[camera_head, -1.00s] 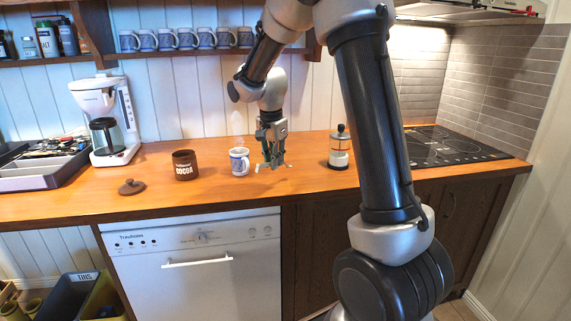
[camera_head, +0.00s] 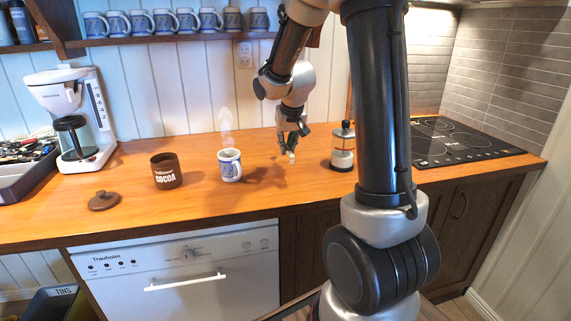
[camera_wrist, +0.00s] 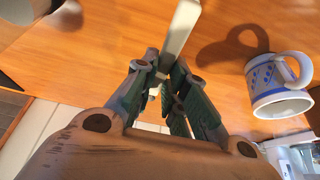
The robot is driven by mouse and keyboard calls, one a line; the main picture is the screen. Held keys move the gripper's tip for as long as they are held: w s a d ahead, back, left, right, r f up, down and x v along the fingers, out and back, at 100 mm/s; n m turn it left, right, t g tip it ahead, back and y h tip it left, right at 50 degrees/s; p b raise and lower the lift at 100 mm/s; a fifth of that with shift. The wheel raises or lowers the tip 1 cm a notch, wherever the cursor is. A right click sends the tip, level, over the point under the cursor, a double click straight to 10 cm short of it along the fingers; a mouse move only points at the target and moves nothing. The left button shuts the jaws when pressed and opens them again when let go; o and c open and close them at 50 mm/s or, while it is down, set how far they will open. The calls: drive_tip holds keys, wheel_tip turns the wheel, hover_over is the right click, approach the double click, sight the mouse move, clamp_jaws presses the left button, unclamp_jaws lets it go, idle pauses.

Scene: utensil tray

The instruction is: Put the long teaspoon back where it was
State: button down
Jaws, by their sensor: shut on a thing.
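My gripper (camera_head: 290,140) is over the counter, between the mug and the coffee press. In the wrist view its fingers (camera_wrist: 166,72) are closed on a pale, narrow strip, which I take to be the long teaspoon (camera_wrist: 180,30). In the head view only a small pale tip shows below the fingers. The grey utensil tray (camera_head: 12,190) is at the left edge, partly cut off, with several utensils in it. I cannot tell its empty slots.
A steaming blue-and-white mug (camera_head: 230,172) stands left of my gripper and shows in the wrist view (camera_wrist: 280,88). The cocoa tin (camera_head: 166,172), its lid (camera_head: 103,201) and the coffee maker (camera_head: 80,110) stand farther left. The coffee press (camera_head: 342,150) is close on the right.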

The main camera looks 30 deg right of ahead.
drive_tip(key=shift+f, duration=3.1)
drive_tip(key=c, duration=1.5)
unclamp_jaws()
drive_tip(key=shift+f, duration=0.1)
drive_tip(key=shift+o, duration=0.2)
